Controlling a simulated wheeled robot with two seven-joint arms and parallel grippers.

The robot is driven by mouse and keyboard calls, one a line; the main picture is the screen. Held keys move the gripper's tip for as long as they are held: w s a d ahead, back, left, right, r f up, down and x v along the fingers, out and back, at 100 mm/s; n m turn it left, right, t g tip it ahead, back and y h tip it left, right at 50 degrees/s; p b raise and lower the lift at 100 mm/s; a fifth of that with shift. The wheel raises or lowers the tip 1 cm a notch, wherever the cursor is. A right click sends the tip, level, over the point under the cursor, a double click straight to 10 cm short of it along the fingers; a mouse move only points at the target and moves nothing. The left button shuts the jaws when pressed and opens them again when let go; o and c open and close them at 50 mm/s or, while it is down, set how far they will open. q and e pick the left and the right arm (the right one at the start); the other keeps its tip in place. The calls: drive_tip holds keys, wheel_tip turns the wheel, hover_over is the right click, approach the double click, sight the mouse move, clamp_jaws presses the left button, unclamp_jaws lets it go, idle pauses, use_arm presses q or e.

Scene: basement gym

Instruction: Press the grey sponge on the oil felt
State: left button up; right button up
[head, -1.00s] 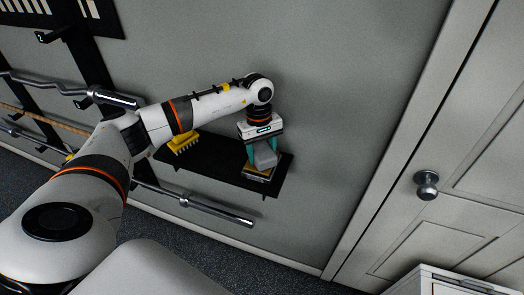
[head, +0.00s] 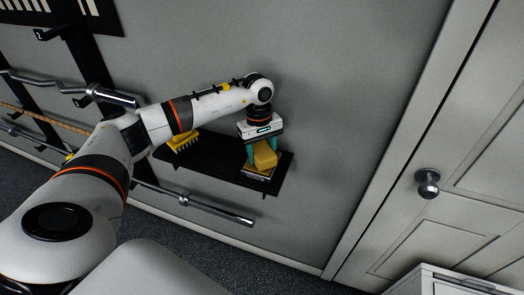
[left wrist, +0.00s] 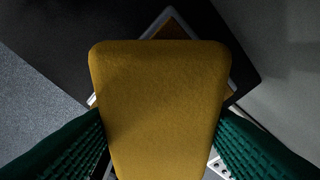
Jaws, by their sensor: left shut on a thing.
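A yellow-amber sponge (head: 265,158) is held between the teal fingers of my left gripper (head: 262,150), which is shut on it. No grey shows on it now. The sponge (left wrist: 160,105) fills the middle of the left wrist view, with a green finger on each side. Behind it is the oil felt (left wrist: 170,30), brown-amber in a pale metal frame and mostly hidden by the sponge. In the head view the frame of the felt (head: 256,176) shows just under the sponge on the black shelf. I cannot tell whether sponge and felt touch. My right gripper is not in view.
The black shelf (head: 215,165) is fixed to the grey wall. A yellow brush (head: 183,141) sits on its left part, with bare shelf between it and my gripper. Metal bars (head: 215,209) hang at the left and below. A white door (head: 460,180) is at the right.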

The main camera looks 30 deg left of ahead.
sight(262, 149)
use_arm(q)
drive_tip(key=shift+s+f+b, duration=0.1)
drive_tip(key=shift+f+b, duration=0.05)
drive_tip(key=shift+b, duration=0.15)
idle(0.7)
idle(0.5)
drive_tip(key=shift+r+p, duration=1.65)
drive_tip(key=shift+r, duration=2)
